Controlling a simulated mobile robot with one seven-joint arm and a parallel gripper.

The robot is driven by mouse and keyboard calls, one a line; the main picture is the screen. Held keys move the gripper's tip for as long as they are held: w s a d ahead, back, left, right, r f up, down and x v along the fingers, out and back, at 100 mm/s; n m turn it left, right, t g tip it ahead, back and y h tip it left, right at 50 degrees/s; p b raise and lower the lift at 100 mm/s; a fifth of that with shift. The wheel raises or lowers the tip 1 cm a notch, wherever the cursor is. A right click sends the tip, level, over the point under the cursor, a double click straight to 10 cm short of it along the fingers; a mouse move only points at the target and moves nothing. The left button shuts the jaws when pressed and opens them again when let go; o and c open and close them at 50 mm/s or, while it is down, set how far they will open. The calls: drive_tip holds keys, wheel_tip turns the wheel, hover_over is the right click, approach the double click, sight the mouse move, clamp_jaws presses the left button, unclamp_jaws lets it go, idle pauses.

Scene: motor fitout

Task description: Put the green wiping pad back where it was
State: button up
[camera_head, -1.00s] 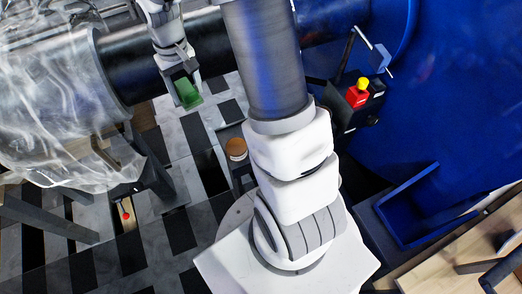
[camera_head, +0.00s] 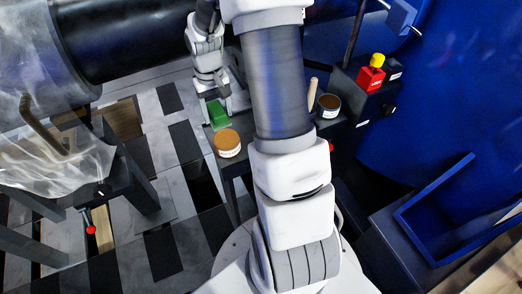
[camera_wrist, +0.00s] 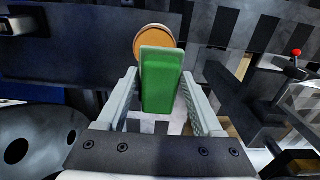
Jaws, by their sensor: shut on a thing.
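The green wiping pad (camera_head: 217,114) is held in my gripper (camera_head: 214,100), in the upper middle of the head view, just behind and left of an orange-lidded jar (camera_head: 227,141). In the wrist view the pad (camera_wrist: 161,80) stands out between the two grey fingers of my gripper (camera_wrist: 160,88), its far end overlapping the round orange lid (camera_wrist: 152,40). I cannot tell whether the pad touches the dark bench (camera_head: 237,167) below. Much of the bench is hidden behind my arm.
A second jar (camera_head: 328,105) and a light wooden handle (camera_head: 312,93) are on the bench right of my arm. A red box with a yellow knob (camera_head: 372,74) stands farther right. A blue tray (camera_head: 440,225) is at lower right. Plastic sheeting (camera_head: 40,130) covers the left.

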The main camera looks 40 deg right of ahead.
drive_tip(key=shift+s+d+f+b, duration=0.1)
drive_tip(key=shift+d+f+b, duration=0.1)
drive_tip(key=shift+f, duration=0.3)
drive_tip(key=shift+d+f+b, duration=0.2)
drive_tip(key=shift+f, duration=0.3)
drive_tip(key=s+d+f+b, duration=0.1)
drive_tip(key=d+f, duration=0.1)
drive_tip(key=d, duration=0.1)
drive_tip(key=s+d+f+b, duration=0.1)
drive_tip(key=s+d+f, duration=0.1)
drive_tip(key=d, duration=0.2)
drive_tip(key=s+d+f+b, duration=0.1)
drive_tip(key=s+d+f, duration=0.1)
drive_tip(key=d+f, duration=0.1)
drive_tip(key=shift+s+d, duration=0.15)
drive_tip(key=shift+s, duration=0.1)
drive_tip(key=shift+f+b, duration=0.9)
drive_tip(key=shift+f, duration=1.1)
drive_tip(key=shift+f, duration=0.15)
drive_tip(key=o, duration=1.3)
